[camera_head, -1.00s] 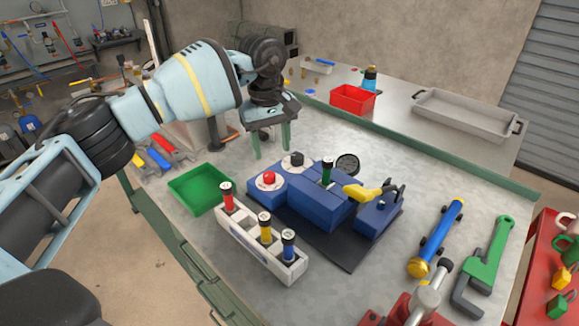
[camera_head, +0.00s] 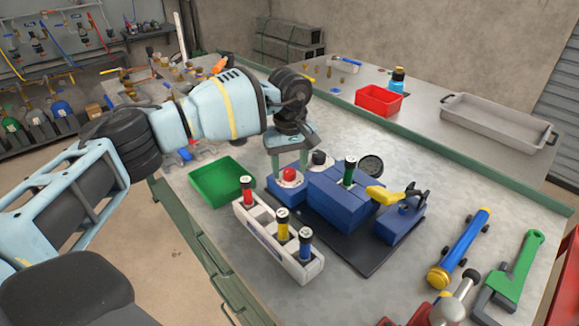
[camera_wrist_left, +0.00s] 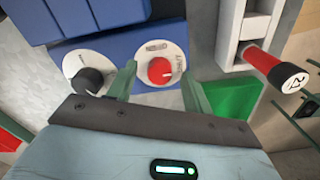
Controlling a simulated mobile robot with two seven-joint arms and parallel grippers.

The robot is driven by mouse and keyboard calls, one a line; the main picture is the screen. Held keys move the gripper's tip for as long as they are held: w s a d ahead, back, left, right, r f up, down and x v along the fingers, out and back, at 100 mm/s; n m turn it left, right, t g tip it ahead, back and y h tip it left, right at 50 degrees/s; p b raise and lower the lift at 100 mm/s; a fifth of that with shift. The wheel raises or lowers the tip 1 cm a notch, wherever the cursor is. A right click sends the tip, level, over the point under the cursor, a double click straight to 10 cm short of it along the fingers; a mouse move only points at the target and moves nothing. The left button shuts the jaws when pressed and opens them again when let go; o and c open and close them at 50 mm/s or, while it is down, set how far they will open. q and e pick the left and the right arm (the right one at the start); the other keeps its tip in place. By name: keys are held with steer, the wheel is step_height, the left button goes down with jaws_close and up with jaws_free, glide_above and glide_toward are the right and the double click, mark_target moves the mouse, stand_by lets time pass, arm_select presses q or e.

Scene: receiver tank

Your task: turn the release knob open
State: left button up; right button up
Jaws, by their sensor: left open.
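A red round knob (camera_head: 289,174) sits on a white dial plate on the left end of the blue block assembly (camera_head: 335,199). A black knob (camera_head: 319,158) sits on a similar plate beside it; I cannot tell which is the release knob. My left gripper (camera_head: 291,167) points down at the red knob, open. In the left wrist view, the fingers of my left gripper (camera_wrist_left: 158,72) stand either side of the red knob (camera_wrist_left: 160,71), with the black knob (camera_wrist_left: 88,81) outside them to the left. Whether the fingers touch the red knob is unclear. My right gripper is not in view.
A white rack (camera_head: 278,240) with red, yellow and blue capped cylinders stands in front of the block. A green tray (camera_head: 221,182) lies left. A yellow-handled lever (camera_head: 385,195) and gauge (camera_head: 371,166) are right. A blue tube (camera_head: 460,247) and green wrench (camera_head: 513,270) lie farther right.

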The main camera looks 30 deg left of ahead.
arm_select(q)
steer(key=shift+f, duration=0.35)
steer(key=c, duration=1)
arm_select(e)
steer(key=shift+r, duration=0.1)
